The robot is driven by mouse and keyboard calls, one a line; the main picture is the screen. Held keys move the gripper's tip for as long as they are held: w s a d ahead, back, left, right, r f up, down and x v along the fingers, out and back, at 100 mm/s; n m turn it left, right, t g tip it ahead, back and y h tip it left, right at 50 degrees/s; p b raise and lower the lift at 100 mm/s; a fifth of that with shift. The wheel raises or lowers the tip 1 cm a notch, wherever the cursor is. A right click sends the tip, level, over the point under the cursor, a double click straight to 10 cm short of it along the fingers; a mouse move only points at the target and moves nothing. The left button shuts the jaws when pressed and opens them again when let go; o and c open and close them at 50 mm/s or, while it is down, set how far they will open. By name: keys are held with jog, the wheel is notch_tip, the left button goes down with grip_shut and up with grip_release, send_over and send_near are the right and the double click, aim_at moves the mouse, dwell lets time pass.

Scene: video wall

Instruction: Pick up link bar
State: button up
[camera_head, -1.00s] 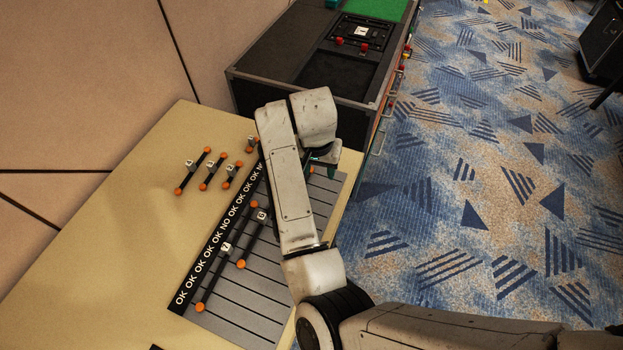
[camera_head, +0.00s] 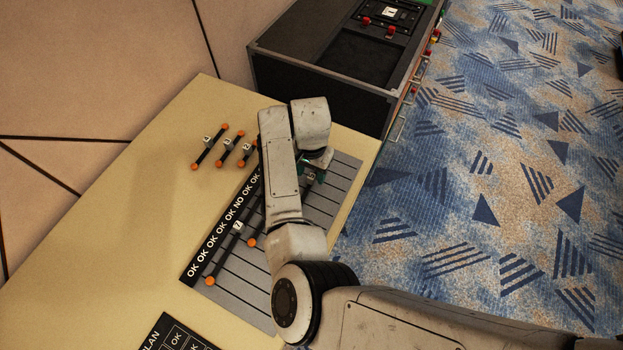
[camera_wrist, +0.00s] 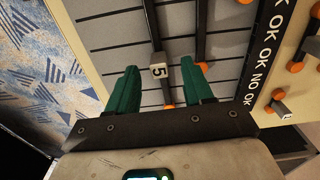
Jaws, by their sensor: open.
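Link bars are black rods with orange ends and a numbered cube. In the wrist view, the link bar marked 5 (camera_wrist: 159,71) lies on the grey slatted board (camera_wrist: 110,32), between the two green fingers of my gripper (camera_wrist: 158,72). The fingers are apart and do not visibly touch the bar. In the head view, my gripper (camera_head: 316,170) is over the far right part of the board (camera_head: 236,291), partly hidden by my arm. Another link bar marked 7 (camera_head: 226,247) lies on the board nearer the front.
Several smaller link bars (camera_head: 210,147) lie on the cream table (camera_head: 130,190) left of the board. A strip reading OK and NO (camera_head: 212,240) runs along the board's left side. A dark console (camera_head: 318,88) stands behind. A black PLAN sheet (camera_head: 176,338) is at the front.

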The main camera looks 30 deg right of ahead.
aim_at(312, 175)
jog(key=shift+f, duration=1.5)
grip_shut()
